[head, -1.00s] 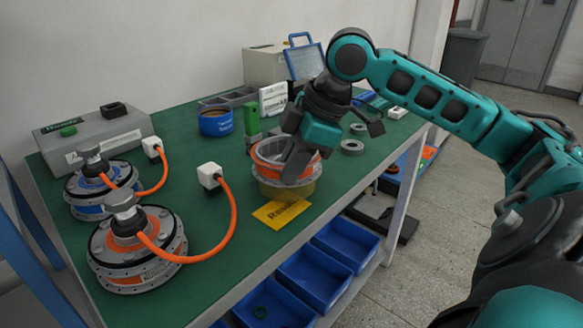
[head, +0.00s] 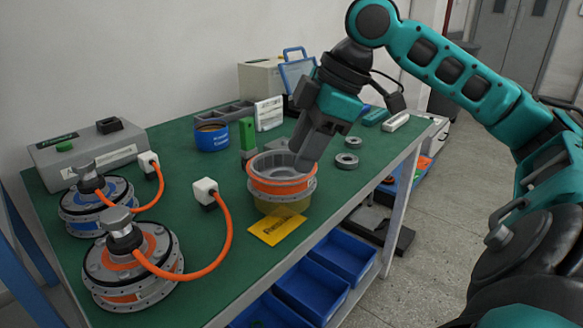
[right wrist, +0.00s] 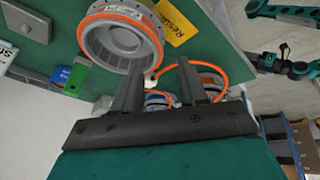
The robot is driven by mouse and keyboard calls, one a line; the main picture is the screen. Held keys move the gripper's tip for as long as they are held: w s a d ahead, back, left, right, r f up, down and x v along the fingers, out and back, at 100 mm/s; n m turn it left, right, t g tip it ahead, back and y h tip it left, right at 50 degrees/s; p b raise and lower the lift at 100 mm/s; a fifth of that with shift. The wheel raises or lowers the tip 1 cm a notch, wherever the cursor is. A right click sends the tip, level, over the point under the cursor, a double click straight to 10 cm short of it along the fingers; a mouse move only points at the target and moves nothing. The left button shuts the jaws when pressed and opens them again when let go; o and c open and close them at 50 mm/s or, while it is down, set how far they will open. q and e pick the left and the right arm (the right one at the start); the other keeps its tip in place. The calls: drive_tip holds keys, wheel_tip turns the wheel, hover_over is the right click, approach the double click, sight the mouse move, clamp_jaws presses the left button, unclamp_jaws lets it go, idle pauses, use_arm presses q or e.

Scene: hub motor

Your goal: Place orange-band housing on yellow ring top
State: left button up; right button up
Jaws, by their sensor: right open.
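The orange-band housing (head: 283,184) is a grey hollow ring with an orange stripe. It sits upright on the yellow ring (head: 283,206), whose yellowish side shows beneath it on the green bench. In the right wrist view the housing (right wrist: 123,38) shows its hollow inside, apart from the fingers. My right gripper (head: 304,163) is just above and behind the housing's right rim in the head view. It also shows in the right wrist view (right wrist: 160,78), with two fingers apart and nothing between them. My left gripper is not in view.
Two motor assemblies with orange cables (head: 133,262) (head: 97,204) stand at the bench's left. A yellow label (head: 277,228) lies in front of the housing. A blue tape roll (head: 212,136), a green block (head: 247,134) and small grey rings (head: 346,161) lie around it. Blue bins (head: 312,288) are below.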

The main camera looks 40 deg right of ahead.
drive_tip(key=v, duration=0.5)
drive_tip(key=shift+p, duration=0.3)
